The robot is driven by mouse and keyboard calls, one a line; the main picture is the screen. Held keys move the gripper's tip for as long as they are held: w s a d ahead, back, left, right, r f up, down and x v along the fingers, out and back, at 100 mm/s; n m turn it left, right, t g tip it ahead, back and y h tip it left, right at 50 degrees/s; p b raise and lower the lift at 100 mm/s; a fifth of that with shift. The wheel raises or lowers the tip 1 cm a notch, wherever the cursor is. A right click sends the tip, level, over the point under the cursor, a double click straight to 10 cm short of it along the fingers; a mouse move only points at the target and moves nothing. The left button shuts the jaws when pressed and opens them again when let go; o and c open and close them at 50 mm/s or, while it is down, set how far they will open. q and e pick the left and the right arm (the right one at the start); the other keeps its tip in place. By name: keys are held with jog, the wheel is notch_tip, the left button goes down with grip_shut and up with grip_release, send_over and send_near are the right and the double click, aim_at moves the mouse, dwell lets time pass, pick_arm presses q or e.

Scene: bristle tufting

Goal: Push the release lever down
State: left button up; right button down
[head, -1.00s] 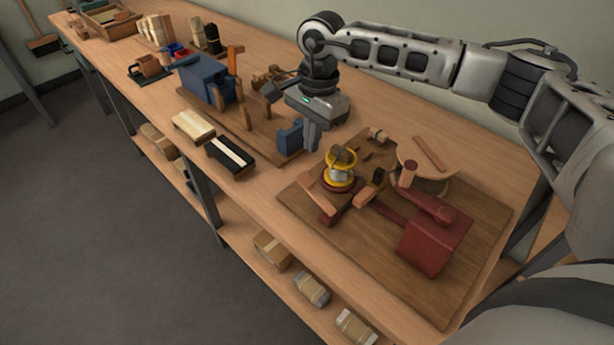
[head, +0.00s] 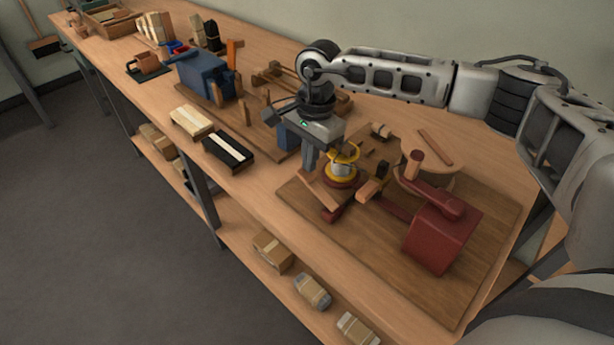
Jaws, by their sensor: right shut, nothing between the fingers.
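The red press-like machine (head: 442,238) stands on a brown board on the bench. At its left end is a yellow ring (head: 343,155) around a pale cylinder on a red round base. A flat wooden bar (head: 322,191) slopes beside that base, and a short wooden block (head: 373,188) sits to its right; I cannot tell for certain which part is the release lever. My right gripper (head: 308,169) points down, shut and empty, just left of the yellow ring and above the bar's upper end. Whether it touches the bar is unclear. My left gripper is out of view.
A blue machine (head: 205,77) stands further left on another board. A pale brush block (head: 192,122) and a black one (head: 229,150) lie along the front edge. The board's front right is clear.

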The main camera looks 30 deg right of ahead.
jog(key=shift+f, duration=0.1)
notch_tip(320, 180, down, 3)
jog(key=b, duration=0.2)
jog(key=shift+f+b, duration=0.15)
jog(key=shift+b, duration=0.25)
jog(key=shift+f, duration=0.1)
jog(key=shift+w+d+r, duration=0.25)
jog(key=shift+d+r, duration=0.1)
jog(key=shift+d, duration=0.4)
jog(key=shift+w+d+r, duration=0.2)
jog(key=shift+d+r, duration=0.1)
jog(key=shift+d, duration=0.4)
